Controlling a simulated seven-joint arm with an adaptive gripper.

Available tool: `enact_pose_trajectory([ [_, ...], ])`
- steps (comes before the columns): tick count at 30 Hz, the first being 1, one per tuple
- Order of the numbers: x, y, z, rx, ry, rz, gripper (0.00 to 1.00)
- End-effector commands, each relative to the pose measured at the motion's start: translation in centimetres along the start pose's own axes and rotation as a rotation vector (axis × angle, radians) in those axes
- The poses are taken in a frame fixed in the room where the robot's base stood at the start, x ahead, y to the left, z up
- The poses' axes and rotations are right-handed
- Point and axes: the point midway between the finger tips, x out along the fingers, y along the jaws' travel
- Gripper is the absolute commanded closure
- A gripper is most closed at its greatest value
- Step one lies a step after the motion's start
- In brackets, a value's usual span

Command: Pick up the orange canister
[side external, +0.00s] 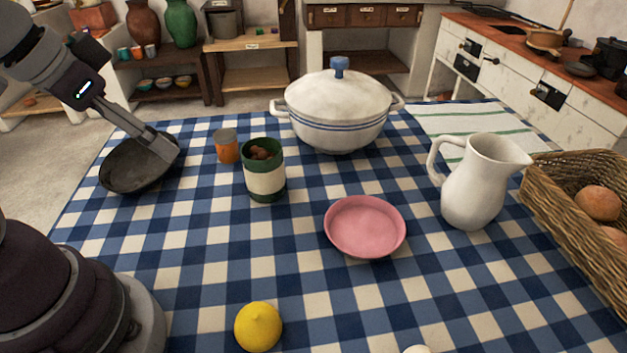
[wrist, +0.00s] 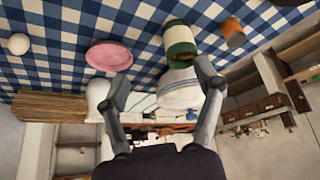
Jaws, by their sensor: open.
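The orange canister (side external: 227,148) is a small cylinder with a grey top, upright on the blue and white checked tablecloth. It stands left of and slightly behind the green and cream pot (side external: 265,180). In the wrist view the canister (wrist: 232,34) is at the upper right, outside the space between my fingers. My gripper (side external: 160,144) is open and empty in the side view, over the black pan and left of the canister, apart from it. In the wrist view my gripper (wrist: 160,77) shows two fingers spread wide.
The black pan (side external: 122,176) lies left of the canister. A lidded white tureen (side external: 330,112) stands behind right. A pink bowl (side external: 365,226), white pitcher (side external: 475,185), wicker basket (side external: 565,215) and lemon (side external: 258,327) are farther off. Cloth is clear in front of the canister.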

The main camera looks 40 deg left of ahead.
Motion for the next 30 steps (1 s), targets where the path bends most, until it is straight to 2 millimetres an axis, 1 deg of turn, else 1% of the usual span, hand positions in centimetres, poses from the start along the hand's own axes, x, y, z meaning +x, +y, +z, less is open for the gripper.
enact_pose_trajectory([
  [1,0.0,0.0,0.0,0.0,0.0,0.0,0.22],
  [2,0.0,0.0,0.0,0.0,0.0,0.0,0.18],
  [3,0.0,0.0,0.0,0.0,0.0,0.0,0.17],
  [11,0.0,0.0,-0.1,-0.001,0.0,0.0,0.17],
  [14,0.3,-0.5,-1.3,-0.025,-0.011,-0.012,0.17],
  [16,1.1,-1.5,-3.3,-0.064,-0.027,-0.031,0.17],
  [17,1.7,-2.1,-4.3,-0.085,-0.032,-0.041,0.17],
  [18,2.6,-3.1,-5.8,-0.115,-0.041,-0.055,0.17],
  [19,3.4,-3.9,-6.7,-0.137,-0.047,-0.066,0.17],
  [20,4.4,-4.8,-7.6,-0.16,-0.053,-0.076,0.17],
  [21,5.7,-6.0,-8.7,-0.189,-0.059,-0.09,0.17],
  [23,7.9,-8.1,-9.9,-0.232,-0.07,-0.11,0.17],
  [24,9.4,-9.4,-10.4,-0.258,-0.077,-0.123,0.17],
  [27,12.8,-12.3,-10.8,-0.312,-0.089,-0.148,0.17],
  [30,15.0,-14.2,-10.7,-0.344,-0.096,-0.163,0.17],
])
